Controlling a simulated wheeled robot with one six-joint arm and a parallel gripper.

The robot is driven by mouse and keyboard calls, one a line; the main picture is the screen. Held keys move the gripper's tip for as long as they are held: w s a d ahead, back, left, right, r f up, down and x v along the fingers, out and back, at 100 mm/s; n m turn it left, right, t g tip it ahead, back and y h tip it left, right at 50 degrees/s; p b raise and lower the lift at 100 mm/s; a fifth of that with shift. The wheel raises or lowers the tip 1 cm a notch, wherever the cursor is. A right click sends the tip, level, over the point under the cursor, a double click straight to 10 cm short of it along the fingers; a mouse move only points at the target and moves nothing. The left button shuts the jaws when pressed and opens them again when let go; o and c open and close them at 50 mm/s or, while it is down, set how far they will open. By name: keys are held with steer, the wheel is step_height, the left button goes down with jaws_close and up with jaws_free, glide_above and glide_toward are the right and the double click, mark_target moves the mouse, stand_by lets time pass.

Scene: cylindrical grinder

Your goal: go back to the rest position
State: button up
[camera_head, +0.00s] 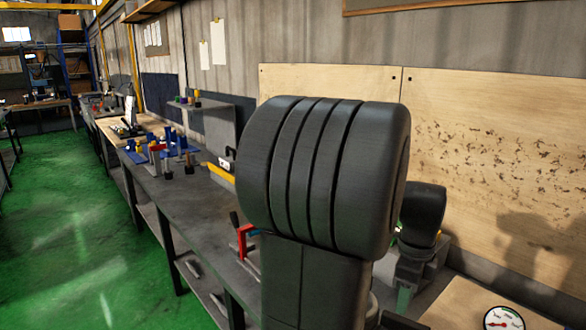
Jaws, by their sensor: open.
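A large black ribbed arm link of mine fills the middle of the head view and hides much of the bench behind it. A smaller dark rounded part shows behind it on the right; I cannot tell whether it is also mine. My gripper is not visible, and what lies behind the big link is hidden.
A long grey workbench (190,196) runs along the wall. It bears blue fixtures (170,138), a red clamp (245,240) and a yellow-handled item (221,172). A round gauge (503,319) is at bottom right. The green floor (75,230) at left is open.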

mark_target(400, 316)
step_height(400, 316, down, 7)
steer(key=shift+f, duration=0.3)
steer(key=n, duration=0.6)
steer(key=shift+w+r, duration=0.1)
steer(key=shift+w, duration=0.15)
